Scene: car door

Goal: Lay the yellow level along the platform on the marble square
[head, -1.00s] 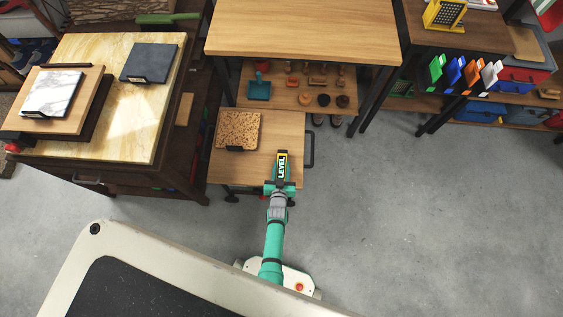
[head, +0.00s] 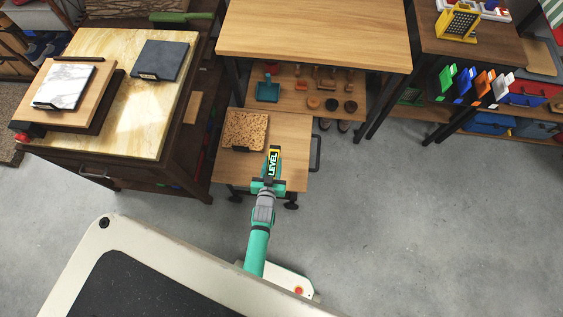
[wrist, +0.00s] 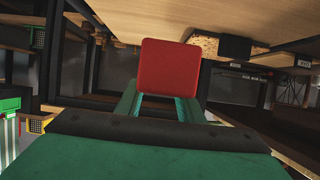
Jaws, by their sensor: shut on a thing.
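The yellow level (head: 273,163), with a black LEVEL label, is held in my gripper (head: 268,184) over the low wooden cart. In the head view it points away from me. In the wrist view a red square end face (wrist: 170,66), seemingly the level's end, sits between the green fingers (wrist: 170,105), which are shut on it. The white marble square (head: 63,86) lies on a wooden board (head: 97,92) at far left, with a dark strip along its front edge. The board rests on a dark base on a cream stone-topped table (head: 140,115), well left of my gripper.
A dark slate square (head: 160,59) lies on the same table. A cork square (head: 246,130) sits on the low cart (head: 285,130), left of the level. A taller wooden table (head: 315,35) stands behind. Open grey floor (head: 440,230) is at right.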

